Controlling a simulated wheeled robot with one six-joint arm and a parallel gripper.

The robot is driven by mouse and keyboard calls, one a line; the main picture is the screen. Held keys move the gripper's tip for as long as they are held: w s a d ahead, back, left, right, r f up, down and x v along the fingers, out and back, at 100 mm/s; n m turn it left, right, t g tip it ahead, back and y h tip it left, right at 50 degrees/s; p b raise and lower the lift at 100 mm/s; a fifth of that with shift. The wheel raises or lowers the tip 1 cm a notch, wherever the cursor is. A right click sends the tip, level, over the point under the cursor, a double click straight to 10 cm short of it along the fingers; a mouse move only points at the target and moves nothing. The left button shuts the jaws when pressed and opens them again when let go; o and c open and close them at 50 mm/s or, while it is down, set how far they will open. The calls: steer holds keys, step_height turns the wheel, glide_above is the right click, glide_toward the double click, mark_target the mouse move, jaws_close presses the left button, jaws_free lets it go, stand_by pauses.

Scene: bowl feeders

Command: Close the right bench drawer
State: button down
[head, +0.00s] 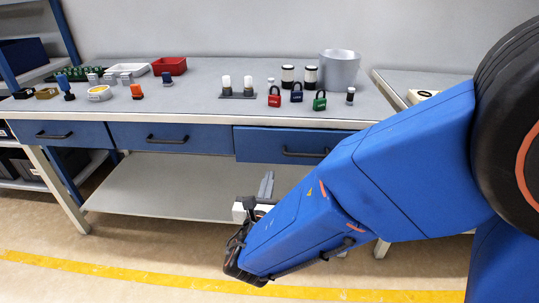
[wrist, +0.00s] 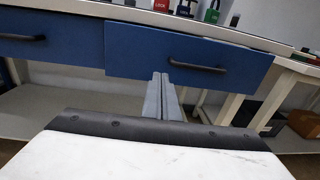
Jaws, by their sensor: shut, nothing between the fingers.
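The right bench drawer (head: 262,143) has a blue front with a dark bar handle (head: 300,154). It stands pulled out a little, its front ahead of the other two drawer fronts. My arm hides its right part in the head view. In the wrist view the whole drawer front (wrist: 185,58) shows, with the handle (wrist: 198,66) right of its middle. My gripper (head: 267,175) is below and in front of the drawer, fingers together and empty. In the wrist view the fingertips (wrist: 160,75) overlap the drawer's lower edge, left of the handle; I cannot tell whether they touch.
The middle drawer (head: 165,137) and left drawer (head: 62,134) look shut. The bench top (head: 210,90) holds padlocks (head: 297,93), a grey bucket (head: 340,68), a red tray (head: 169,66) and small parts. A lower shelf (head: 170,185) lies under the drawers. The floor in front is clear.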

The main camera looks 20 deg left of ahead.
mark_target(270, 147)
steer(key=shift+y, duration=0.6)
steer(key=x, duration=1.3)
steer(key=shift+s+a+f, duration=0.15)
steer(key=shift+a+f, duration=0.1)
steer(key=shift+a, duration=0.15)
steer(key=x, duration=0.4)
steer(key=shift+w, duration=0.3)
steer(key=shift+w+a+r, duration=0.1)
steer(key=shift+w+r, duration=0.05)
steer(key=shift+r, duration=0.05)
